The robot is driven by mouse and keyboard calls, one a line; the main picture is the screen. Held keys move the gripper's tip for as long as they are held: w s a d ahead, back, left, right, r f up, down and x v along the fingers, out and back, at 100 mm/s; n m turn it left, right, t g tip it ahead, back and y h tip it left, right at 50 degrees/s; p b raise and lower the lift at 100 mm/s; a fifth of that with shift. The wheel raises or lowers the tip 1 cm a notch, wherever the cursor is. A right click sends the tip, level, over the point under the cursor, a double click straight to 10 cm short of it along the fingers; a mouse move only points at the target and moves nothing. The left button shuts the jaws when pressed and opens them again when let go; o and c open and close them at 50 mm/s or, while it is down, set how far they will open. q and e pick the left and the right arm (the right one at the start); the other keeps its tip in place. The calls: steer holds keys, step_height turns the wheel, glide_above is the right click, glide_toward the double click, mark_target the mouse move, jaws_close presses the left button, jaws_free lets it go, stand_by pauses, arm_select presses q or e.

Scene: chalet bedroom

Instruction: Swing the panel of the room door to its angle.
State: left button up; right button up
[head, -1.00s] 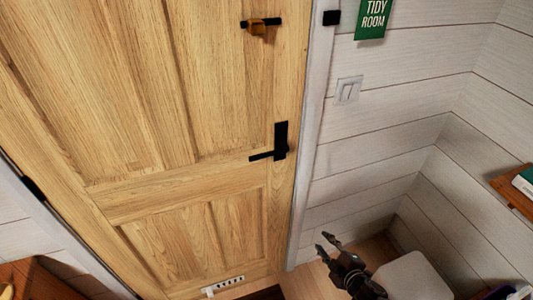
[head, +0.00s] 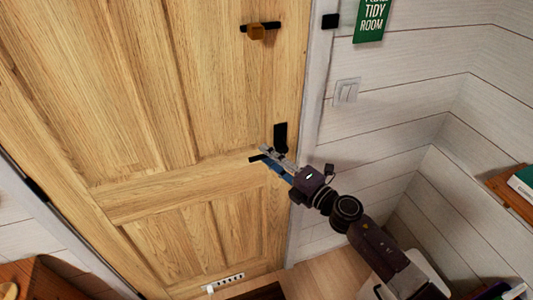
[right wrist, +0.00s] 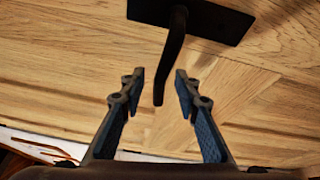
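The room door's wooden panel (head: 150,110) fills the left and middle of the head view and looks closed in its frame. Its black lever handle (head: 281,134) is near the right edge, partly hidden by my right gripper (head: 268,159). In the right wrist view, the lever (right wrist: 170,62) points down from its black plate (right wrist: 222,18). My right gripper (right wrist: 157,78) is open there, with one finger on each side of the lever's end. No grip on the lever shows. My left gripper is not in view.
A black and brass latch (head: 258,31) sits higher on the door. A light switch (head: 347,91) and a green sign (head: 371,20) are on the white wall at right. A wooden shelf (head: 510,190) is at far right. A wooden piece of furniture (head: 35,282) stands at lower left.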

steer(key=shift+w+a, duration=0.35)
steer(key=shift+w, duration=0.1)
